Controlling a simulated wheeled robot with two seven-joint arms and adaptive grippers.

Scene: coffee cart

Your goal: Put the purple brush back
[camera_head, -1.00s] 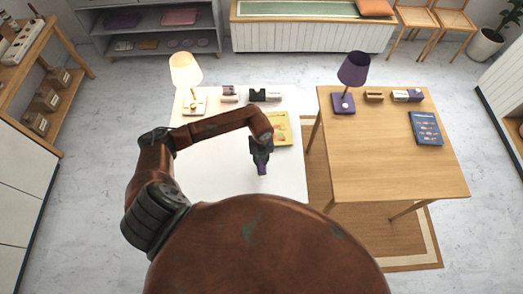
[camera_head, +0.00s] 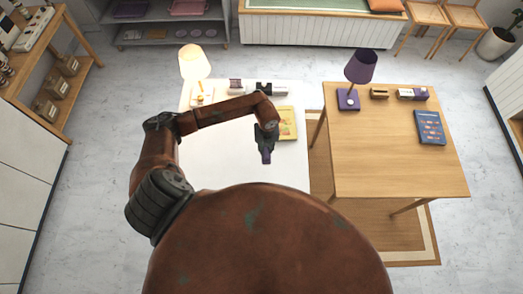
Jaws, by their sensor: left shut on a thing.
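My left gripper (camera_head: 266,148) hangs over the white table (camera_head: 215,150), pointing down. It is shut on a small purple thing (camera_head: 267,158), which I take to be the purple brush; only its lower end shows below the fingers. On the wooden table (camera_head: 385,145) to the right, a wooden block-like holder (camera_head: 379,92) and a white and purple box-like item (camera_head: 412,94) lie near the back edge. My right gripper is not in view.
A lit lamp (camera_head: 194,64) stands at the white table's back left, beside small dark and white items (camera_head: 270,88). A yellow book (camera_head: 288,122) lies right of my gripper. The wooden table holds a purple lamp (camera_head: 360,68) and a blue book (camera_head: 430,127). A gap separates the tables.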

